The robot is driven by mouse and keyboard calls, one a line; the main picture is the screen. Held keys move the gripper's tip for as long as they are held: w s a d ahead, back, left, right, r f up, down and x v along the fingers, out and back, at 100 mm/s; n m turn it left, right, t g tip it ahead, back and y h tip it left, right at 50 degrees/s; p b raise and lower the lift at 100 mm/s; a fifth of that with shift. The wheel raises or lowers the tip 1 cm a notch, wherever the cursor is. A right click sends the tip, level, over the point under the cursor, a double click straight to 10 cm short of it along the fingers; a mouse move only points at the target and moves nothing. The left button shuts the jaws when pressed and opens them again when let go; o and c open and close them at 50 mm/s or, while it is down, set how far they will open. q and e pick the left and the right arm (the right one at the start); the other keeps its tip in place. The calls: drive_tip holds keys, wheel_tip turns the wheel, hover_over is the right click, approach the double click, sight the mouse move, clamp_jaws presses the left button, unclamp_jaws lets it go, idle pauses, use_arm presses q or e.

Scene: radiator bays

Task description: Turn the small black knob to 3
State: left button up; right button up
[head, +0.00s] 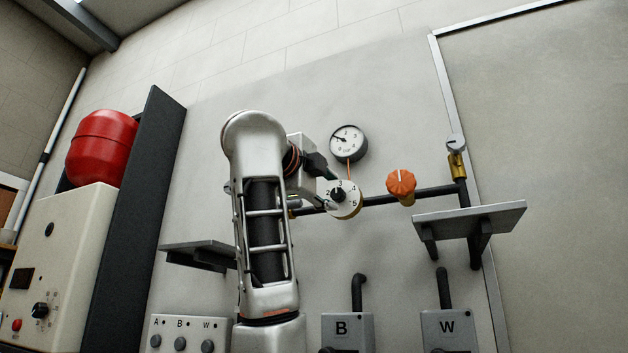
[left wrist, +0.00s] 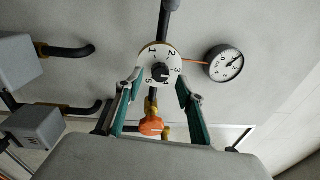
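The small black knob (head: 337,195) sits at the centre of a round white dial (head: 349,209) with numbers around its edge, on the wall pipe. In the left wrist view the knob (left wrist: 161,73) is near the picture's middle, and the dial (left wrist: 147,64) shows 1, 2, 3 and 5 clearly. Which number the knob points to is too small to tell. My left gripper (head: 327,191) is in front of the dial. In the left wrist view its green fingers (left wrist: 161,83) are spread, one on each side of the knob, with gaps to it. My right gripper is not in view.
A pressure gauge (head: 348,143) is above the dial. An orange knob (head: 401,183) is on the same pipe to its right. A shelf (head: 470,219) juts out at right, another (head: 200,251) at left. Boxes marked B (head: 342,328) and W (head: 447,326) are below.

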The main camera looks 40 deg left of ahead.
use_arm(q)
drive_tip(key=v, duration=0.9)
idle(0.3)
